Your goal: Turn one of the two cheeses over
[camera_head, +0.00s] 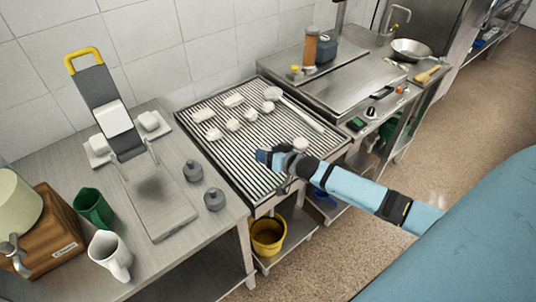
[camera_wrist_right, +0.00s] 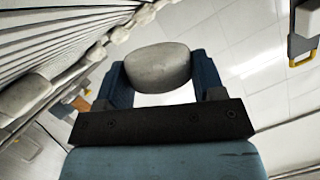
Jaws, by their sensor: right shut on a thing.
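My right gripper (camera_head: 268,156) is over the near right part of the ribbed grill (camera_head: 268,172), pointing left. In the right wrist view my right gripper (camera_wrist_right: 160,85) is shut on a pale rounded piece (camera_wrist_right: 158,66). A pale round piece (camera_head: 300,144) shows just behind the gripper in the head view; I cannot tell if it is the held one. Which are the two cheeses is not clear. My left gripper is not in view.
A long pale utensil (camera_head: 295,110) lies across the grill's back right. A hinged press with a yellow handle (camera_head: 84,58) stands open at left, with pale blocks (camera_head: 149,120) beside it. Grey knobbed weights (camera_head: 214,199), a green cup (camera_head: 95,208) and a white mug (camera_head: 110,253) stand near.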

